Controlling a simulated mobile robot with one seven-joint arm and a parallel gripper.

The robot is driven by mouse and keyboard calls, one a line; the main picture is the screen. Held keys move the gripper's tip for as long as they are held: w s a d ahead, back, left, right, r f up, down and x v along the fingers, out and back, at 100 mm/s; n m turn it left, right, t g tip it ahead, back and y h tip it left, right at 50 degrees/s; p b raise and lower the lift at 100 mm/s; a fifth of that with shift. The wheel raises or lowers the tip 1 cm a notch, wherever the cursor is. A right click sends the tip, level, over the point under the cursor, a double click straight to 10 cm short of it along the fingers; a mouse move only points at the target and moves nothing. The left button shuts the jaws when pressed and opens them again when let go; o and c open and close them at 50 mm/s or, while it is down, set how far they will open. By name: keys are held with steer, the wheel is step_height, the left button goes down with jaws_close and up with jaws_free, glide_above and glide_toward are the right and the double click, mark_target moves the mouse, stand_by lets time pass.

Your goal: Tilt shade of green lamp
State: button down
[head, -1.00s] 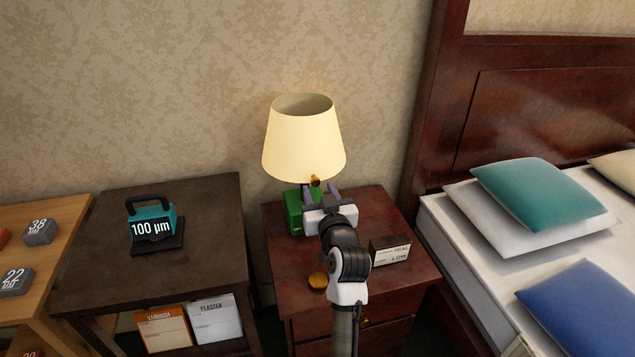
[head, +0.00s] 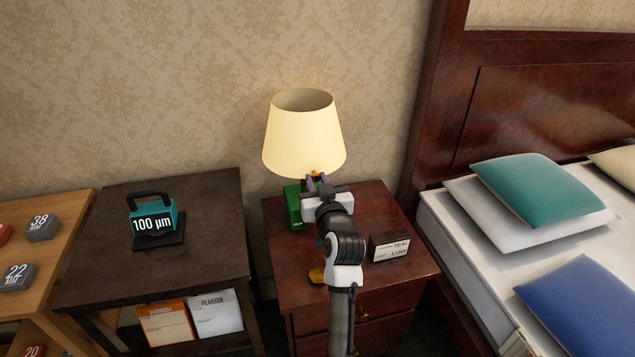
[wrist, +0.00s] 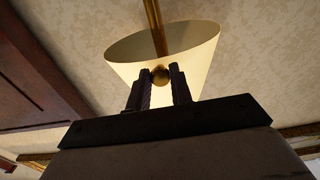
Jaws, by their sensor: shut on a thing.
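The green lamp stands on the bedside table, with its cream shade (head: 304,142) lit and roughly upright. Its green base (head: 292,206) shows left of my gripper (head: 318,181), which hides part of it. A small brass knob (head: 316,174) sits under the shade's lower rim. In the wrist view my gripper (wrist: 161,78) has its fingers on either side of the round knob (wrist: 160,74), shut on it. The shade (wrist: 199,56) and its brass stem (wrist: 154,27) show above the fingers there.
The dark red bedside table (head: 290,257) also holds a small card block (head: 390,246) at right and a brass disc (head: 316,276) in front. A dark table (head: 92,262) with a teal weight (head: 153,216) stands left. The bed (head: 460,240) is close on the right.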

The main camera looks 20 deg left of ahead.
steer(key=shift+s+d+r+g+p, duration=0.15)
steer(key=shift+r+g+p, duration=0.35)
steer(key=shift+r+p, duration=1.1)
steer(key=shift+h, duration=0.3)
step_height(320, 180, up, 4)
steer(key=p, duration=0.3)
steer(key=shift+r+p, duration=0.2)
steer(key=shift+p, duration=0.15)
steer(key=shift+r, duration=0.1)
steer(key=c, duration=1.3)
jaws_free()
steer(key=shift+o, duration=0.2)
steer(key=shift+f, duration=0.2)
steer(key=shift+s+f, duration=0.1)
